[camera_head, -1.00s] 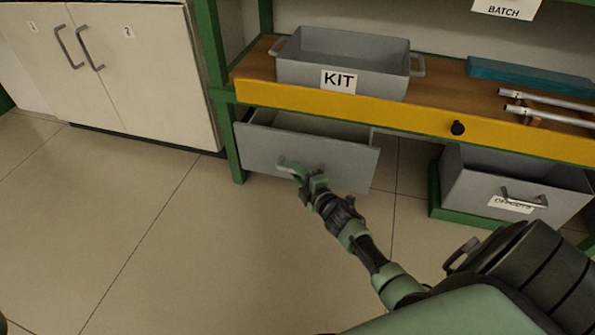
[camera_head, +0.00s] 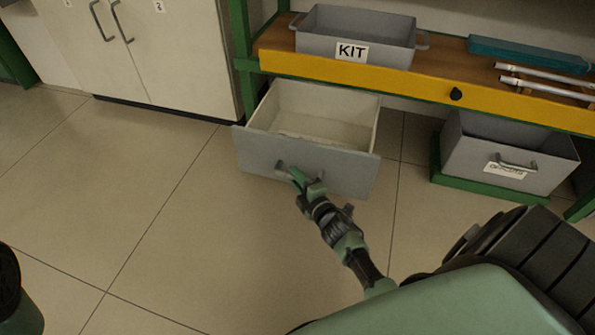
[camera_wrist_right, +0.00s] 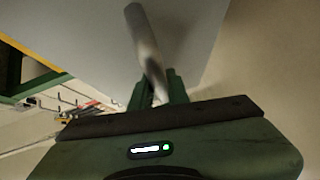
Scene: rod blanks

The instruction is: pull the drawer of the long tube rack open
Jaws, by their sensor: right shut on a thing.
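The grey drawer (camera_head: 262,150) under the bench on the left stands well open, and its pale inside shows empty. My right gripper (camera_head: 293,176) is shut on the bar handle (camera_head: 284,166) at the drawer's front. In the right wrist view the handle (camera_wrist_right: 146,45) runs down between the green fingers (camera_wrist_right: 158,88), against the grey drawer front (camera_wrist_right: 195,30). My left gripper is not in view; a dark rounded part of my own body shows at the lower left edge of the head view.
A grey KIT bin (camera_head: 318,42) stands on the bench behind the yellow front edge (camera_head: 400,86), which has a black knob (camera_head: 456,94). Pale tubes (camera_head: 540,85) lie at the right. A labelled grey bin (camera_head: 470,160) sits below. The floor (camera_head: 180,240) in front is clear.

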